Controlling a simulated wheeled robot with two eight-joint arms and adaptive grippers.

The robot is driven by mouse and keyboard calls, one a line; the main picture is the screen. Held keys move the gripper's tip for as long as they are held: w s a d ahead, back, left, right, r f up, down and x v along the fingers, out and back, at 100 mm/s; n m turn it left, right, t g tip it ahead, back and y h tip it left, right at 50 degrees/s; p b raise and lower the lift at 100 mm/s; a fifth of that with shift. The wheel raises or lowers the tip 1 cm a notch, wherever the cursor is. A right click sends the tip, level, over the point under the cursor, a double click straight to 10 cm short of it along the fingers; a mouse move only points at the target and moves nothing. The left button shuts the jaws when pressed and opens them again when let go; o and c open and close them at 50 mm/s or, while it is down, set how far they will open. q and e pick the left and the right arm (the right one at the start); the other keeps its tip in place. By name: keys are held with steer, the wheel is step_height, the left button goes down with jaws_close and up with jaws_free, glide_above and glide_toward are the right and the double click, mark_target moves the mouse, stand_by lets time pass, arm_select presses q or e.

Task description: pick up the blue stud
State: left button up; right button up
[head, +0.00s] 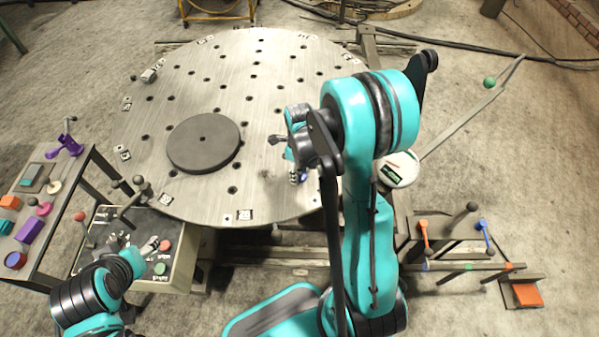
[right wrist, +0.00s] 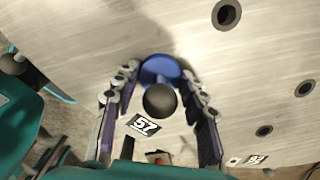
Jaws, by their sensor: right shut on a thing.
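The blue stud shows in the right wrist view as a blue disc (right wrist: 158,68) with a dark round knob (right wrist: 160,100) nearer the camera. My right gripper (right wrist: 160,82) is shut on it, one finger on each side. The stud is over the round metal table (right wrist: 100,25); I cannot tell whether it touches the plate. In the head view only a bit of blue (head: 301,177) shows beneath my right gripper (head: 295,172), which is largely hidden by its own arm. My left gripper (head: 132,246) has its fingers apart and empty, over the control box at lower left.
A dark grey disc (head: 204,144) lies on the round table (head: 275,70), which has several holes. A bench (head: 75,200) at the left bears coloured parts. The control box (head: 180,266) has buttons and levers. A rack with coloured handles (head: 455,232) stands at right.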

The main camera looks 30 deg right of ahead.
steer(key=shift+r, duration=0.45)
steer(key=r+p, duration=0.2)
steer(key=r, duration=0.2)
steer(key=shift+s+p, duration=0.25)
steer(key=shift+p, duration=0.15)
steer(key=s+d+r+p, duration=0.2)
steer(key=s+r, duration=0.4)
steer(key=s, duration=0.5)
steer(key=shift+p, duration=0.9)
